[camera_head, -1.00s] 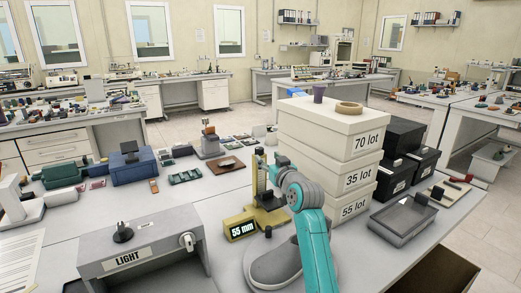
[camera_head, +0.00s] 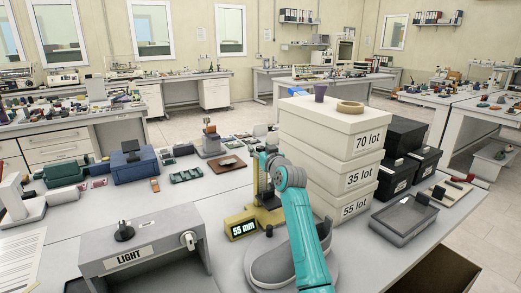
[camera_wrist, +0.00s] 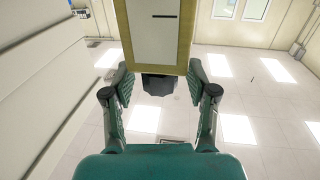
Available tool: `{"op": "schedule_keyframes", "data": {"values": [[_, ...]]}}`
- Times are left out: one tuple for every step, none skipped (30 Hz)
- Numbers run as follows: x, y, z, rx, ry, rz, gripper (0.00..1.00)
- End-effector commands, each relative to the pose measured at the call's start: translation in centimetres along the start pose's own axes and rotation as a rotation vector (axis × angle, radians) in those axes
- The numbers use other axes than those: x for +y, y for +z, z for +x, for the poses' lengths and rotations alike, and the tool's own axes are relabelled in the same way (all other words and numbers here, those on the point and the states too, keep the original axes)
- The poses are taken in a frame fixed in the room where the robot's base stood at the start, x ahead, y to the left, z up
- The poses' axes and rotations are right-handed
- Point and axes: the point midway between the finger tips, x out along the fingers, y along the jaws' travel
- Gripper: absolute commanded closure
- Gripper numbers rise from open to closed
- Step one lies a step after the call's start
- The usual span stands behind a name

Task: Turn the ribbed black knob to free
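The gauge stand is yellow with a tall upright post (camera_head: 262,182) and a "55 mm" display (camera_head: 242,229). In the wrist view its yellow-edged head with a pale, slotted face (camera_wrist: 156,30) fills the top middle. A dark knob (camera_wrist: 158,84) juts from the lower end of that head; its ribs are too small to make out. My gripper (camera_wrist: 158,80) is open, with one finger on each side of the knob and a visible gap on both sides.
Stacked white lot boxes (camera_head: 328,146) stand close right of my arm. A grey shoe-shaped piece (camera_head: 272,265) lies beside and partly behind my arm. A small black knob (camera_head: 269,231) is by the display. The LIGHT box (camera_head: 145,250) stands front left, with a black knob (camera_head: 123,231) on top.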

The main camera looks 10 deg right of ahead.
Motion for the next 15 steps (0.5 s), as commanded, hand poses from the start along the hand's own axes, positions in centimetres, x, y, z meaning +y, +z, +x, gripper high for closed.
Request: {"op": "schedule_keyframes", "data": {"values": [[0.00,0.01,-0.01,0.000,0.000,0.000,0.52],[0.00,0.01,-0.01,0.000,0.000,0.000,0.60],[0.00,0.02,-0.01,0.000,0.000,0.000,0.70],[0.01,0.02,-0.01,0.000,0.000,0.000,0.77],[0.01,0.02,-0.01,0.000,0.000,0.000,0.85],[0.01,0.02,-0.02,0.000,0.000,0.000,0.95],[0.01,0.02,-0.02,0.000,0.000,0.000,1.00],[0.01,0.02,-0.02,0.000,0.000,0.000,1.00],[0.01,0.02,-0.02,0.000,0.000,0.000,1.00],[0.01,0.02,-0.02,0.000,0.000,0.000,1.00],[0.01,0.02,-0.02,0.000,-0.001,0.000,1.00],[0.02,0.02,-0.02,0.000,-0.003,0.000,1.00],[0.02,0.02,-0.02,0.000,-0.005,0.000,1.00],[0.03,0.02,-0.02,0.000,-0.008,0.000,1.00],[0.06,0.02,-0.02,0.000,-0.013,0.000,1.00]]}}
